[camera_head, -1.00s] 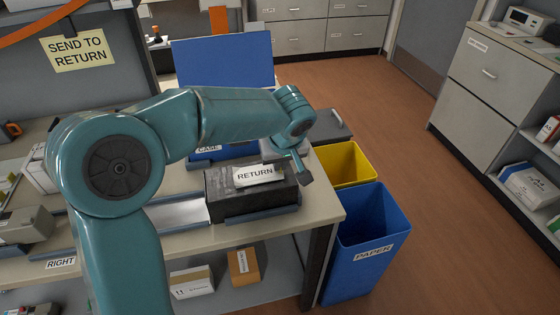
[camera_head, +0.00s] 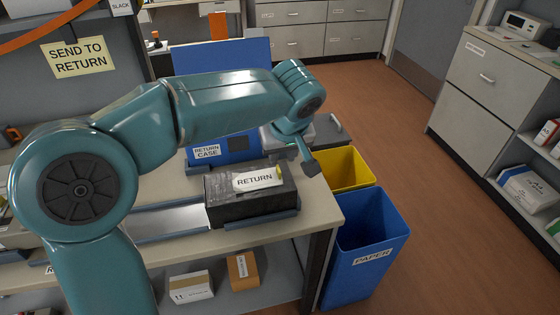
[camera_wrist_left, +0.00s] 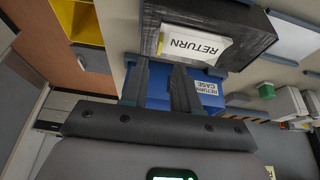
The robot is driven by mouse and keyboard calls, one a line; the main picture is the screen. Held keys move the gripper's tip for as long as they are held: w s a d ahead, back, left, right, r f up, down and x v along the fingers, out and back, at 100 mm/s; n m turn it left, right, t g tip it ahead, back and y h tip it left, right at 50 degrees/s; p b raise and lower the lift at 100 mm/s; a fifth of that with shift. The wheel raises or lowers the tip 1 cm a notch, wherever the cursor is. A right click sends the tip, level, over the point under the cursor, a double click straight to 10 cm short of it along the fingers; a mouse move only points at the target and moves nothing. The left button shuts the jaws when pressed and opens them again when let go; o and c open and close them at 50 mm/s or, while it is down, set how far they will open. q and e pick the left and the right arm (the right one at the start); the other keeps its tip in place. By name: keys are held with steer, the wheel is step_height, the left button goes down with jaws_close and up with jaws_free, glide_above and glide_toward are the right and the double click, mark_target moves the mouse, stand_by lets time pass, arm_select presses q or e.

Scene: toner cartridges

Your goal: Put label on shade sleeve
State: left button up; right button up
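The shade sleeve (camera_head: 225,212) is a dark, long box lying in a grey cradle on the table. A white label reading RETURN (camera_head: 255,180) lies on its top face, with a small yellow part at its right end. In the left wrist view the label (camera_wrist_left: 195,48) sits on the sleeve (camera_wrist_left: 250,35), slightly askew. My left gripper (camera_head: 311,168) is just right of the sleeve's end. In the left wrist view its two fingers (camera_wrist_left: 160,78) are apart with nothing between them, near the label but clear of it. My right gripper is not in view.
A blue return case (camera_head: 225,150) with an open lid stands behind the sleeve. A yellow bin (camera_head: 346,168) and a blue paper bin (camera_head: 370,235) stand right of the table. A pale metal strip (camera_head: 170,222) lies left of the sleeve. The floor at right is open.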

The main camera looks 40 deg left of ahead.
arm_select(q)
steer(key=v, duration=0.4)
steer(key=shift+r, duration=0.3)
stand_by(0.3)
